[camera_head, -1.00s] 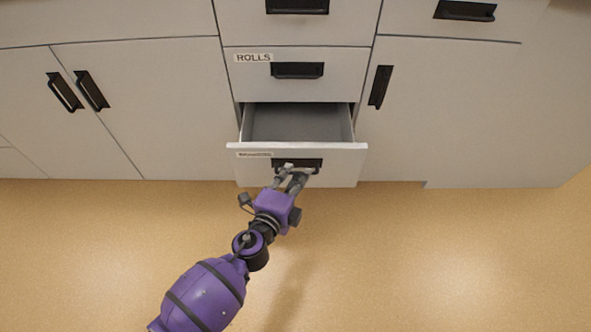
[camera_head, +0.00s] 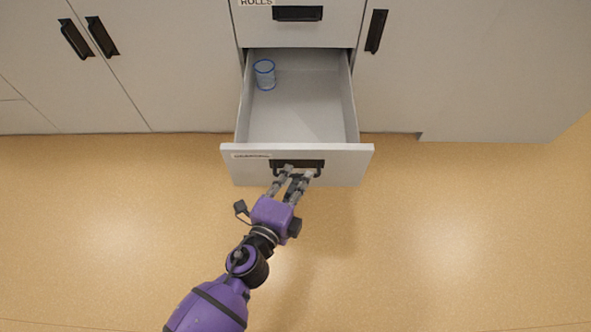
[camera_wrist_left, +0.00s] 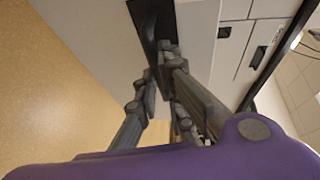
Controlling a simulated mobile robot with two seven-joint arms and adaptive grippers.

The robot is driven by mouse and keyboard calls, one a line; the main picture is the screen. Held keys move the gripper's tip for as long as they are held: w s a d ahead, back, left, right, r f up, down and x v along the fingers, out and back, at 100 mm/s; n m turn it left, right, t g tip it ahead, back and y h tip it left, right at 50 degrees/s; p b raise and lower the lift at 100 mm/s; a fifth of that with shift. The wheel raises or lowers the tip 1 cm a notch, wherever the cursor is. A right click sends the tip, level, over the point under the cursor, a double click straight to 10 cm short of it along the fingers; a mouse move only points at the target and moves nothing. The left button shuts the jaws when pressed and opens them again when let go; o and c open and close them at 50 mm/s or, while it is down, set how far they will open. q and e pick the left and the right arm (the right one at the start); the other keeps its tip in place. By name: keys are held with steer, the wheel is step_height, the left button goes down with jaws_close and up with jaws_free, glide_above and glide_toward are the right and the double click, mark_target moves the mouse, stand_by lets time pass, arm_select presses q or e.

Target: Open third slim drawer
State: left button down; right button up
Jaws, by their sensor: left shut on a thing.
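The third slim drawer (camera_head: 300,112) stands well pulled out from the cabinet, with its grey inside showing in the head view. Its white front carries a small label and a black handle (camera_head: 316,163). My left gripper (camera_head: 296,173) is at this handle, its fingers shut on it. In the left wrist view the fingers (camera_wrist_left: 160,75) reach the dark handle (camera_wrist_left: 148,22) on the pale drawer front. A clear cup with blue rims (camera_head: 265,75) stands in the back left of the drawer. My right gripper is in neither view.
The drawer above, labelled ROLLS (camera_head: 297,20), is shut. Shut cupboard doors with black handles flank the column, at left (camera_head: 170,70) and right (camera_head: 450,75). The tan floor (camera_head: 450,240) in front is clear.

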arm_select(q)
steer(key=shift+s+f, duration=0.1)
steer(key=shift+s, duration=0.2)
steer(key=c, duration=1.9)
jaws_free()
steer(key=shift+o, duration=0.2)
steer(key=v, duration=1.2)
